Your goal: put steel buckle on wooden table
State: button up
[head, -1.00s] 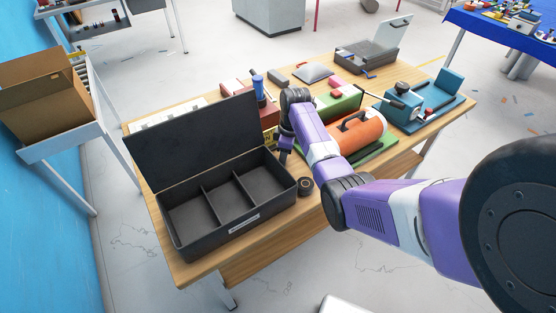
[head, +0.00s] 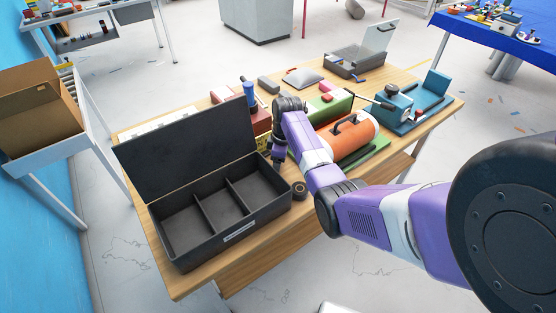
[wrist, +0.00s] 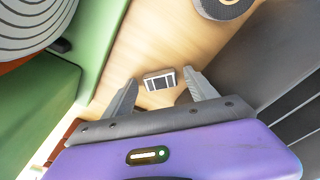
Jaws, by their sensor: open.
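The steel buckle (wrist: 160,79) is a small grey frame with dark slots. In the wrist view it lies on the bare wood of the wooden table (wrist: 135,55). My gripper (wrist: 160,76) is open, with one finger on each side of the buckle and gaps between. I cannot tell how far above the wood the fingers are. In the head view my gripper (head: 278,161) points down over the wooden table (head: 181,285), between the black box and the orange cylinder. The buckle is hidden there behind my arm.
An open black compartment box (head: 232,238) stands left of my gripper. A dark ring (head: 299,190) lies close by, near the table's front. An orange cylinder (head: 348,139) on a green base (head: 371,154) stands right. A red box (head: 260,121) stands behind.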

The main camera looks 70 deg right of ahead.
notch_tip(320, 180, up, 12)
jog(key=s+b, duration=0.1)
jog(key=shift+s+d, duration=0.2)
dwell(0.7)
